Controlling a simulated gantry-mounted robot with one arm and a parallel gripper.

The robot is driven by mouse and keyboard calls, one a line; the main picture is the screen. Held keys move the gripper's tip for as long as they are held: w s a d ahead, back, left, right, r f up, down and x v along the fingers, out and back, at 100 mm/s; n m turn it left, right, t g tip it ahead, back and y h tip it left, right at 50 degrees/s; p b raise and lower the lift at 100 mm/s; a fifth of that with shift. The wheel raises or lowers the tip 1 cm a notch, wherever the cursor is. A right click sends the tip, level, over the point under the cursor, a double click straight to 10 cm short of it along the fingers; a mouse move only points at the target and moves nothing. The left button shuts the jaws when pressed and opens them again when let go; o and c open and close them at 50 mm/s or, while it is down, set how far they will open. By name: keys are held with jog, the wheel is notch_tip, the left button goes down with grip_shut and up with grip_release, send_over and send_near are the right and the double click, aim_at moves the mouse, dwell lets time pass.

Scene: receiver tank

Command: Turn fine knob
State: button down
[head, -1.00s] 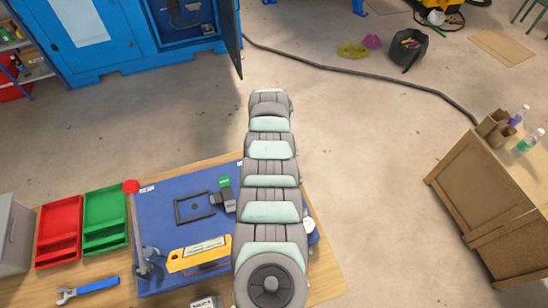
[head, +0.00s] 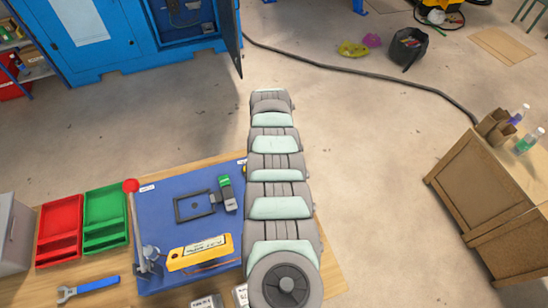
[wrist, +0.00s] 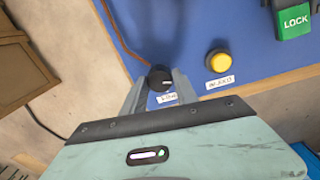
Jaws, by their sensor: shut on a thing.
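The black round knob (wrist: 159,76) shows in the wrist view on the blue panel (wrist: 190,30), near its lower edge. A small white label (wrist: 166,98) sits just below it, partly covered by a finger, and I cannot read it surely. My gripper (wrist: 159,84) has one finger on each side of the knob and is shut on it. A pale mark shows on the knob's right part. In the head view my arm hides the gripper and the knob.
Right of the knob are a yellow button (wrist: 217,62) and a green LOCK block (wrist: 293,22). In the head view, the panel also bears a yellow meter (head: 199,252) and a dark square frame (head: 195,206). Red (head: 59,232) and green (head: 106,219) trays stand left.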

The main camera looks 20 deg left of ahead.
jog(key=c, duration=0.9)
grip_release()
jog(key=shift+c, duration=0.2)
jog(key=shift+r, duration=0.1)
notch_tip(320, 180, up, 11)
jog(key=p, duration=0.1)
jog(key=shift+a+f, duration=0.2)
jog(key=shift+s, duration=0.1)
